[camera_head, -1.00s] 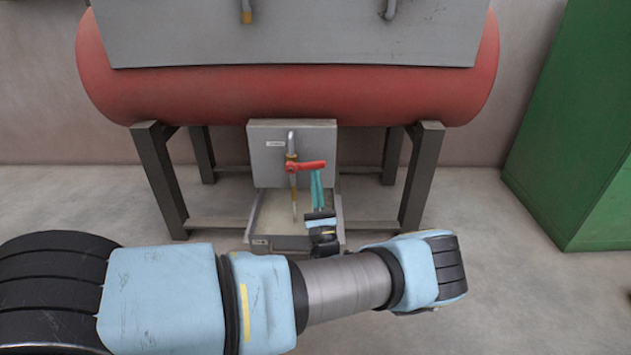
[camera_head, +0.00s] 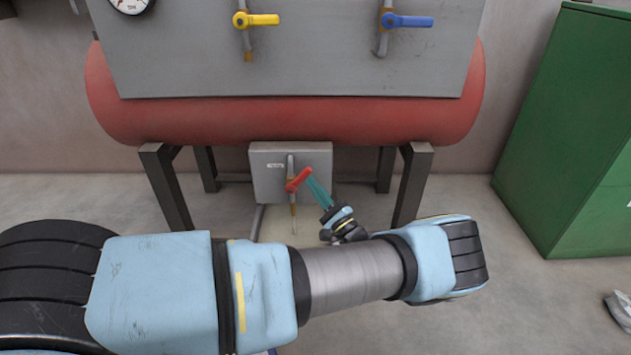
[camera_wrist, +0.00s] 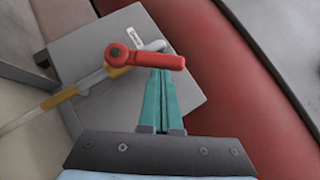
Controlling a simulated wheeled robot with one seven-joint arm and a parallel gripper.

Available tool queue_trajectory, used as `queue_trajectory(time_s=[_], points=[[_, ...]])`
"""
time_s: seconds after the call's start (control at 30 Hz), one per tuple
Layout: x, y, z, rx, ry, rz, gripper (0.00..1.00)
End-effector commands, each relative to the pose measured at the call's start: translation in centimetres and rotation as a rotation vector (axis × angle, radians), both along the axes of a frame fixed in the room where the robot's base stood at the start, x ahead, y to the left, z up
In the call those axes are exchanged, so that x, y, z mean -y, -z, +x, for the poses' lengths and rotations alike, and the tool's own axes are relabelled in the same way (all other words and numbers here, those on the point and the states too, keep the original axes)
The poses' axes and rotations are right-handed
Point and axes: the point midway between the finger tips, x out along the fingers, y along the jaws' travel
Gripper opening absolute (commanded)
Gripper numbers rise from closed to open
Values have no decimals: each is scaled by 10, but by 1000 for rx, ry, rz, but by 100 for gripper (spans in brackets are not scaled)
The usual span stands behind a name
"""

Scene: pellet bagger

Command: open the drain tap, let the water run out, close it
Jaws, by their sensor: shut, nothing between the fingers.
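The drain tap has a red lever handle (camera_head: 298,180) and a brass body on a grey box (camera_head: 264,185) under the red tank. In the head view the lever slants up to the right; it also shows in the wrist view (camera_wrist: 155,61). My gripper (camera_head: 310,180) is shut and empty, its teal fingers together (camera_wrist: 160,80). Its tips are at the lever's underside near the free end and look in contact. A thin pale streak (camera_wrist: 18,122) runs on from the brass spout (camera_wrist: 60,97), apparently water. A pale tray (camera_head: 257,224) sits below, partly hidden by my arm.
Above are a yellow-handled valve (camera_head: 262,19), a blue-handled valve (camera_head: 408,21) and a gauge (camera_head: 131,3) on a grey panel. Dark tank legs (camera_head: 413,188) stand either side. A green cabinet (camera_head: 560,140) stands right.

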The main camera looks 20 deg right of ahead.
Motion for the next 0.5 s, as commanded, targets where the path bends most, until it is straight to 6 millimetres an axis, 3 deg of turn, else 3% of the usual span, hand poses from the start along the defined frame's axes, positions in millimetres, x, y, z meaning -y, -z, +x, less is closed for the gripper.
queue_trajectory(time_s=[0.03,0.5], points=[[-1,-13,0,-19,0,-41,0],[-16,-34,7,-190,-1,-407,0]])
